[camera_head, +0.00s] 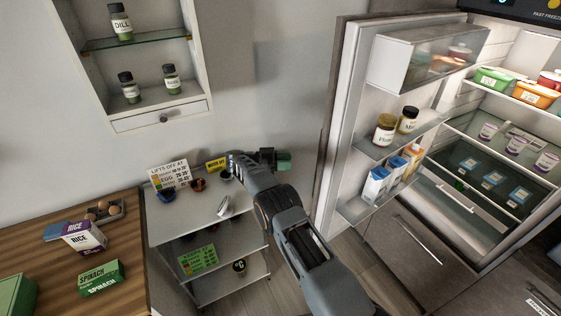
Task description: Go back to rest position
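My gripper (273,160) is at the end of my grey arm, above the back right of the small white shelf unit (160,232) and left of the fridge door. The arm reaches up from the lower right. A dark green piece (285,162) shows at the gripper's far end; I cannot tell whether it is held or stands behind. The fingers are too small and dark to read.
The open fridge (505,125) and its door (345,120) stand at right. A wall cabinet (160,100) with spice jars hangs upper left. A wooden counter (40,235) holds a rice box (84,237) and a spinach box (100,278). Small bowls (166,195) stand on the shelf unit.

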